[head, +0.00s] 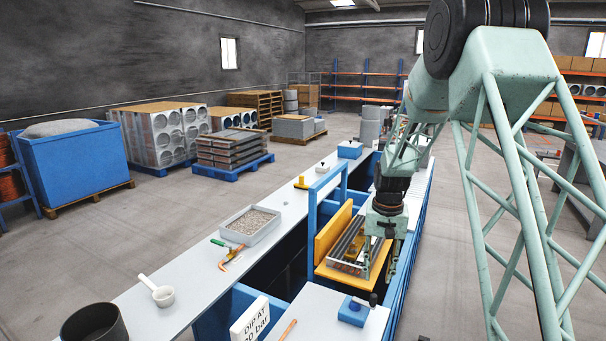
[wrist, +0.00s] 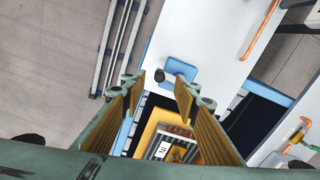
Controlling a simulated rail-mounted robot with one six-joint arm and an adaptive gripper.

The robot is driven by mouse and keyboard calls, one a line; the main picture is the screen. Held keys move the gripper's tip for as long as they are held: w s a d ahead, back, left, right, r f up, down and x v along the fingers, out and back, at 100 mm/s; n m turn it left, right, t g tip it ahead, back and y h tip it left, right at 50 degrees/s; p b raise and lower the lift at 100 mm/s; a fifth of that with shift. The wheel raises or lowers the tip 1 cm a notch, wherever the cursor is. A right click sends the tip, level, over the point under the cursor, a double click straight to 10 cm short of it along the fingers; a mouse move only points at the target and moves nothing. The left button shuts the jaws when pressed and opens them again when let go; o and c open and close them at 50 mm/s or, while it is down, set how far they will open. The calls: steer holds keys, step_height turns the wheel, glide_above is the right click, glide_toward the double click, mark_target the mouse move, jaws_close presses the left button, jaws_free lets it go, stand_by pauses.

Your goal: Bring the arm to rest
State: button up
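My arm reaches over the workbench and my green gripper (head: 377,262) hangs over a tray of grey tubes (head: 347,248) with yellow parts. In the wrist view my gripper (wrist: 160,84) has its two fingers, with ribbed yellow-brown pads, spread apart. Nothing is held between them. Beyond them lie a yellow surface (wrist: 146,138) and dark bars with a white label (wrist: 163,150). I cannot tell the exact height of the gripper above the tray from these views.
A blue block with a black knob (head: 353,312) stands on the white bench near the tray. An upright orange panel (head: 333,232) and blue frame border the tray. A bin of granules (head: 250,225), a handled tool (head: 232,256) and a white ladle (head: 158,292) lie on the left bench.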

steer(key=s+a+r+n+t+b, duration=0.15)
steer(key=s+r+b, duration=0.25)
steer(key=s+r, duration=1.85)
steer(key=s+a+n+t+b, duration=0.1)
steer(key=s+b, duration=0.3)
steer(key=s, duration=2.7)
steer(key=shift+s+a+f+t+b, duration=0.2)
steer(key=shift+a+t+b, duration=0.15)
steer(key=shift+t, duration=0.2)
steer(key=shift+r, duration=0.1)
